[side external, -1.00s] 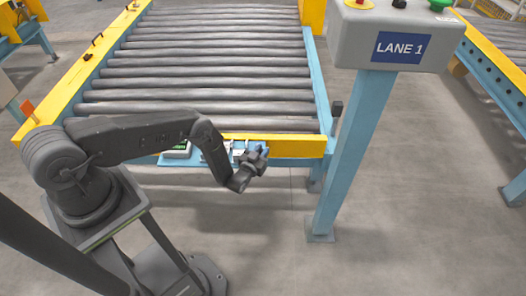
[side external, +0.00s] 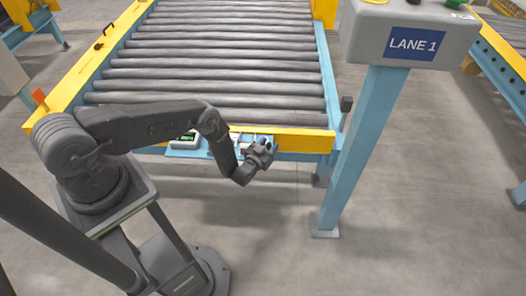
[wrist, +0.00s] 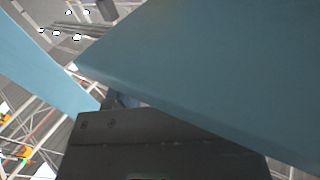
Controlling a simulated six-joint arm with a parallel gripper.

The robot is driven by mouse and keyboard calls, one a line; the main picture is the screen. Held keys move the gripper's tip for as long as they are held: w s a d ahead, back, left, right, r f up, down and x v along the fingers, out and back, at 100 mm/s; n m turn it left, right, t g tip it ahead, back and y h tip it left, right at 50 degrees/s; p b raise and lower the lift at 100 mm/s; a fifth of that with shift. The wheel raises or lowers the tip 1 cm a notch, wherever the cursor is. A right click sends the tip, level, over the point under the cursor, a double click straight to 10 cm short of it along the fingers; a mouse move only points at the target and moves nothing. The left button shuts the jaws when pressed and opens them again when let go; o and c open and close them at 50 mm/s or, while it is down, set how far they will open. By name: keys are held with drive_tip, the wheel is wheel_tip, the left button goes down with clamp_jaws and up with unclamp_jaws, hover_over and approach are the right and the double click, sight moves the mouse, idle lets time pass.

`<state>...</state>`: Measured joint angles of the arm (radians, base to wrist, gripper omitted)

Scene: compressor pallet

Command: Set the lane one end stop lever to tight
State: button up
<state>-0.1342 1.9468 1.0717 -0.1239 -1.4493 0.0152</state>
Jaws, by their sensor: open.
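The lane one roller conveyor (side external: 330,70) has blue side beams and a yellow front bar (side external: 308,141). My gripper (side external: 264,147) is at that bar, right of its middle, beside small blue and white fittings (side external: 240,138). It is open; I see nothing held between its jaws. I cannot make out the end stop lever or its setting; the gripper and arm cover part of this spot. In the wrist view a dark part of my gripper (wrist: 160,145) fills the bottom. A large blue surface (wrist: 210,70) lies close over it and hides the fingertips.
The LANE 1 control box (side external: 414,43) stands on a blue post (side external: 355,150) right of the gripper. A small box with a green display (side external: 184,140) is left of it.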

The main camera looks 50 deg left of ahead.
drive_tip(key=v, duration=1.3)
drive_tip(key=shift+s, duration=0.3)
drive_tip(key=shift+w+d, duration=0.1)
drive_tip(key=shift+d, duration=0.05)
drive_tip(key=w+d+n+g+y, duration=0.2)
drive_tip(key=d+n+g+y, duration=0.15)
drive_tip(key=d+y, duration=0.2)
drive_tip(key=shift+n+t+y, duration=0.25)
drive_tip(key=shift+n+y, duration=0.1)
drive_tip(key=shift+n, duration=0.1)
drive_tip(key=x, duration=1.4)
drive_tip(key=shift+a, duration=0.4)
drive_tip(key=shift+c, duration=0.3)
clamp_jaws()
